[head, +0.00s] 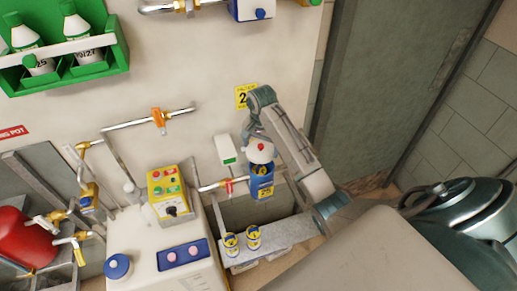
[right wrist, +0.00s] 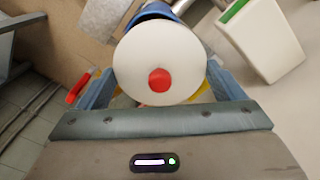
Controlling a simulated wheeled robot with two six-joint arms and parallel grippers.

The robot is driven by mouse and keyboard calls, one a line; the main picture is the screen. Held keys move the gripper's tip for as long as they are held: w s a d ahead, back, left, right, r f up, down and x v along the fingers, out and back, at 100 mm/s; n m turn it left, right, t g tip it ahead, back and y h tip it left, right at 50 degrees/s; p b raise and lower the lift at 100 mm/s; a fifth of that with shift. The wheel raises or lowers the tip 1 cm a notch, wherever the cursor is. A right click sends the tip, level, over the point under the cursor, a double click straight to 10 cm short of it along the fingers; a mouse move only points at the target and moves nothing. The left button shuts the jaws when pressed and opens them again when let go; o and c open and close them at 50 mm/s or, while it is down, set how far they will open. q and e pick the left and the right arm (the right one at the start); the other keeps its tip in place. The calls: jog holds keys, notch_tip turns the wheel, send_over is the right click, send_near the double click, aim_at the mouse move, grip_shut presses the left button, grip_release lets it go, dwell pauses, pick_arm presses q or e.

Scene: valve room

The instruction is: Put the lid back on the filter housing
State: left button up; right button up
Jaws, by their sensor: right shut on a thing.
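The white lid (head: 261,154) with a red knob is in my right gripper (head: 257,138). In the head view it is just above the blue filter housing (head: 261,189), which has a yellow label and stands at the wall pipe. Something yellow and blue shows between lid and housing. In the right wrist view the lid (right wrist: 140,50) fills the middle, with its red knob facing the camera and a finger on either side. Part of the blue housing (right wrist: 152,10) shows behind it. Whether lid and housing touch is hidden. My left gripper is out of view.
Two yellow-and-blue canisters (head: 253,238) stand on the grey ledge (head: 280,236) below the housing. A pipe with a red handle (head: 229,186) runs left of it. A white box with a green stripe (head: 226,149) is on the wall close by. A yellow button box (head: 169,193) stands further left.

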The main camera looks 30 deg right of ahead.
jog(key=f, duration=0.1)
jog(key=s+f, duration=0.1)
jog(key=shift+f, duration=0.3)
notch_tip(320, 180, down, 3)
jog(key=shift+w+r, duration=0.1)
jog(key=shift+w, duration=0.05)
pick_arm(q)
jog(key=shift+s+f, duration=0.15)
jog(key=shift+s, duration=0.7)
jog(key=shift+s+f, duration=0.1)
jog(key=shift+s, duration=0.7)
pick_arm(e)
jog(key=shift+f, duration=0.2)
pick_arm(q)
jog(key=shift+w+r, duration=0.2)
pick_arm(e)
jog(key=shift+f, duration=0.15)
dwell(0.5)
jog(key=o, duration=0.7)
jog(key=shift+o, duration=0.2)
